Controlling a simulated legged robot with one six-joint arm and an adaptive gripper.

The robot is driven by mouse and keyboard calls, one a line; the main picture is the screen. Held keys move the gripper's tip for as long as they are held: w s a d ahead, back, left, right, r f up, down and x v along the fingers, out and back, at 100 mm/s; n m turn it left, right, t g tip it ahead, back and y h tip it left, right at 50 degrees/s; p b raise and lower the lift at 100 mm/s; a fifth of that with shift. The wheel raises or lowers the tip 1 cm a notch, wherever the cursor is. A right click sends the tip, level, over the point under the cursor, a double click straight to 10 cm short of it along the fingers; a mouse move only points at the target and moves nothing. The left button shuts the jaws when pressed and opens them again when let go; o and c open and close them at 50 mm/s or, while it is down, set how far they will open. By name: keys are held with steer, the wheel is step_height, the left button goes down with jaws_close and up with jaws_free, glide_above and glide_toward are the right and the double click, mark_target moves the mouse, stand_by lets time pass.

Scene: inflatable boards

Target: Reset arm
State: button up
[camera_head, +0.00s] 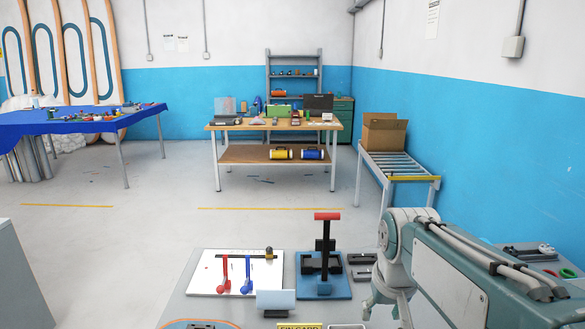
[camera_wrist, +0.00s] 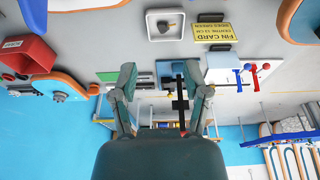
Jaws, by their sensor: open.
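My arm (camera_head: 450,270) reaches in from the lower right of the head view, folded above the near table. My gripper (camera_wrist: 160,78) shows in the wrist view, where the picture is upside down. Its two fingers are spread apart with nothing between them touching either one. A black press-like stand with a red handle (camera_head: 327,216) on a blue base is seen beyond the fingers. In the head view the fingertips cannot be made out clearly.
The near table (camera_head: 230,311) holds a white board (camera_head: 205,280) with red and blue levers. The wrist view shows a yellow fin card sign (camera_wrist: 213,32) and a red bin (camera_wrist: 27,53). A wooden workbench (camera_head: 225,124), roller conveyor (camera_head: 388,163) and blue-covered table (camera_head: 30,122) stand farther off. Open floor lies between.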

steer(key=s+f+t, duration=0.2)
steer(key=s, duration=1.2)
steer(key=shift+f+t, duration=0.15)
steer(key=shift+t, duration=0.25)
